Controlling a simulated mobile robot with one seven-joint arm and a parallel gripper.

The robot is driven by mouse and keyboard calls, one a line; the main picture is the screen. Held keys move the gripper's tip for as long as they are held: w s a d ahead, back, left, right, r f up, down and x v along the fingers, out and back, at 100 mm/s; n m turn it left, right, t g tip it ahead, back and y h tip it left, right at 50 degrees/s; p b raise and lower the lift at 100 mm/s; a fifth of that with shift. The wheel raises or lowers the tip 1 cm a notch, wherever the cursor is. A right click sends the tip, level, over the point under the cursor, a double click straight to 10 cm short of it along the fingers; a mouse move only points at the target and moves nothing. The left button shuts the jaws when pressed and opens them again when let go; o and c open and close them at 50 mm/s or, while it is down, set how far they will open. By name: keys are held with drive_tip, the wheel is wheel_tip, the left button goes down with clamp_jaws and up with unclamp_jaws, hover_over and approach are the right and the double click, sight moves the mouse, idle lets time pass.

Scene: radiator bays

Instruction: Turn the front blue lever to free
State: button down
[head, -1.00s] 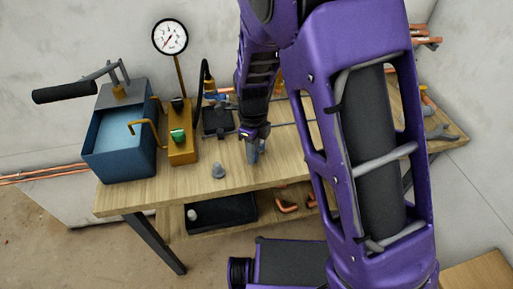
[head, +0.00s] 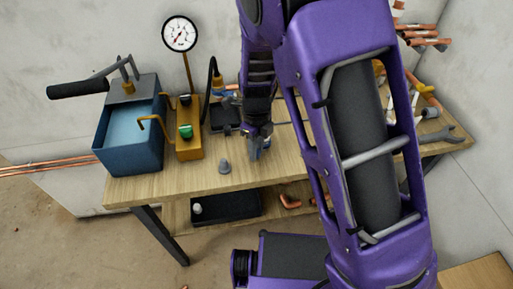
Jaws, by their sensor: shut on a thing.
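My gripper (head: 258,148) reaches down to the front part of the workbench, right of a small grey cone-shaped piece. It is shut on a small blue piece (head: 254,155), which appears to be the front blue lever. The jaws and my wrist hide most of it, so its angle and any free marking cannot be read. Another small blue part (head: 222,94) shows farther back, beside the black hose and left of my arm.
On the wooden bench (head: 150,187) stand a blue water tank (head: 128,148) with a pump handle, a yellow block (head: 187,148) with a green knob, and a pressure gauge (head: 180,34). The grey cone (head: 224,167) is near the front edge. A wrench (head: 437,135) lies right.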

drive_tip(key=c, duration=0.7)
unclamp_jaws()
drive_tip(key=shift+o, duration=0.2)
wheel_tip(320, 180, up, 18)
drive_tip(key=p, duration=0.2)
drive_tip(key=shift+f, duration=0.25)
